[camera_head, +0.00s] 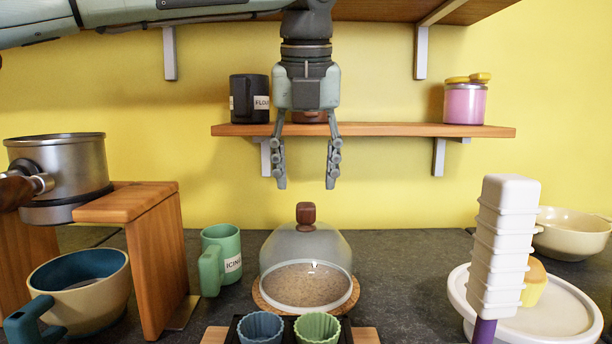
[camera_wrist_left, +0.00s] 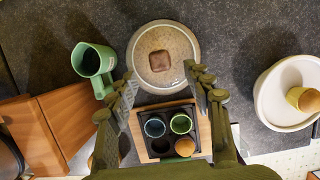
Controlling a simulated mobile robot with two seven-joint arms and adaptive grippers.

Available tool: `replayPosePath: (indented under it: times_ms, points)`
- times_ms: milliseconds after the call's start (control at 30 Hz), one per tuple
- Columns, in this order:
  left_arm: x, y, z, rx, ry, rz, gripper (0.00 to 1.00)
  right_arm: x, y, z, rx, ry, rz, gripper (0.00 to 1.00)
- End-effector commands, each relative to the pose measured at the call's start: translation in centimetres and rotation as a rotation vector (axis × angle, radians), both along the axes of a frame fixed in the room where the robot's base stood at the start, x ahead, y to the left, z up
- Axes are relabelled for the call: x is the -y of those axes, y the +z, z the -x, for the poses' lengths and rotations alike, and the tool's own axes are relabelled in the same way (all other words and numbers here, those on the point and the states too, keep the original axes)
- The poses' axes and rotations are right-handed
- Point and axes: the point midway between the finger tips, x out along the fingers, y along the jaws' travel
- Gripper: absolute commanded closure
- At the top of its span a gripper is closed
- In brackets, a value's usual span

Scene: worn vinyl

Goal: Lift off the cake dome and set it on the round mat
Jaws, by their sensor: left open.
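The cake dome (camera_head: 284,250), clear with a brown knob (camera_head: 306,213), stands upright on a tan round mat (camera_head: 350,300) whose rim shows around its foot. Through the dome I see only a flat speckled surface. In the left wrist view the dome (camera_wrist_left: 182,75) is seen from above, its square knob near the middle. My left gripper (camera_head: 307,185) is open and empty, pointing down above the knob and apart from it. In the left wrist view its fingers (camera_wrist_left: 162,85) spread either side of the dome's near part. My right gripper is not in view.
A green mug (camera_head: 226,255) is left of the dome. A dark tray (camera_wrist_left: 158,153) with cups is in front. A wooden shelf (camera_head: 390,130) hangs behind.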

Motion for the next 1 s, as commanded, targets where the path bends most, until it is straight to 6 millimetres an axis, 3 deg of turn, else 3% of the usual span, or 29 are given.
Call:
replayPosePath:
  times_ms: [500,1000]
  points:
    - [0.0,2.0,0.6,0.001,0.0,-0.001,0.49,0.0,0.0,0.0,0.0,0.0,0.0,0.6]
    - [0.0,2.5,0.8,0.001,0.0,0.001,0.49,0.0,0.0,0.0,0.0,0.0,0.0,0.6]
